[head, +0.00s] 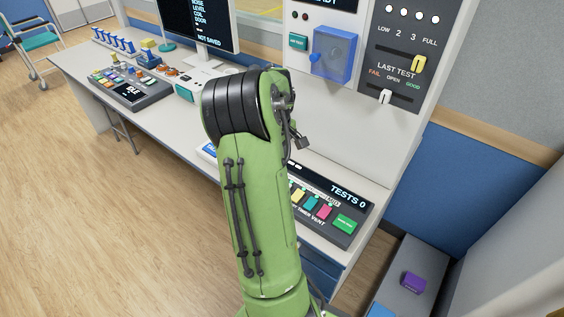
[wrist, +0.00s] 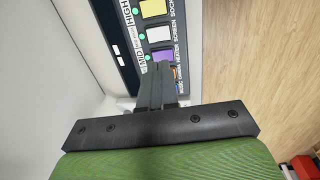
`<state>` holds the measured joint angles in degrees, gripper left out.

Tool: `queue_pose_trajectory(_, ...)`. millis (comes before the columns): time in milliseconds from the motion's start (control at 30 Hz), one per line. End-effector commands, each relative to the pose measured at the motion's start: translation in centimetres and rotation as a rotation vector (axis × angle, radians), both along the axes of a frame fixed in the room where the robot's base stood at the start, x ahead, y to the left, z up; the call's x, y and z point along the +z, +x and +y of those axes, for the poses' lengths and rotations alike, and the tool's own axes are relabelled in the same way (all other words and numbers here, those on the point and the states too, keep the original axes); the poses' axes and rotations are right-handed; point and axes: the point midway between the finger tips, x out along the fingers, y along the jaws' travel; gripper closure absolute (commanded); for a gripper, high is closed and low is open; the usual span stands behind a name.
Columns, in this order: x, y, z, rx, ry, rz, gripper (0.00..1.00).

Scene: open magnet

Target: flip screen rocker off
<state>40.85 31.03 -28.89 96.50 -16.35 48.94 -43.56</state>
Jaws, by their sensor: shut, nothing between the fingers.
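The screen rocker is the white switch (wrist: 159,34) beside the word SCREEN on a dark panel (wrist: 122,50) in the wrist view. A yellow rocker (wrist: 153,8) lies above it, by SOCKET. A purple rocker (wrist: 161,55) lies below it, by HEATER. My gripper (wrist: 163,68) is shut and empty. Its fingertips overlap the lower part of the purple rocker in the picture, just short of the white one. I cannot tell whether they touch the panel. In the head view my arm hides my gripper, and I cannot make out the screen rocker.
An orange switch (wrist: 174,73) is partly hidden by the fingers. Green lamps (wrist: 141,36) sit beside the rockers. In the head view, a TESTS 0 panel (head: 352,200) with coloured buttons lies right of my arm. A blue cover (head: 335,54) stands on the upright cabinet behind.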

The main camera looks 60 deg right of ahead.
Motion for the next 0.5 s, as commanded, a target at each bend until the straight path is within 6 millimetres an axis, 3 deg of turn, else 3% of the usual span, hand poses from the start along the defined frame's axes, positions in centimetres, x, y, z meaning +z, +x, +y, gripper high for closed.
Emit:
queue_pose_trajectory(333, 0.2, 0.0, 0.0, 0.000, 0.000, 0.000, 1.00)
queue_pose_trajectory(500, -0.2, -0.2, -1.0, -0.003, -0.007, -0.005, 1.00)
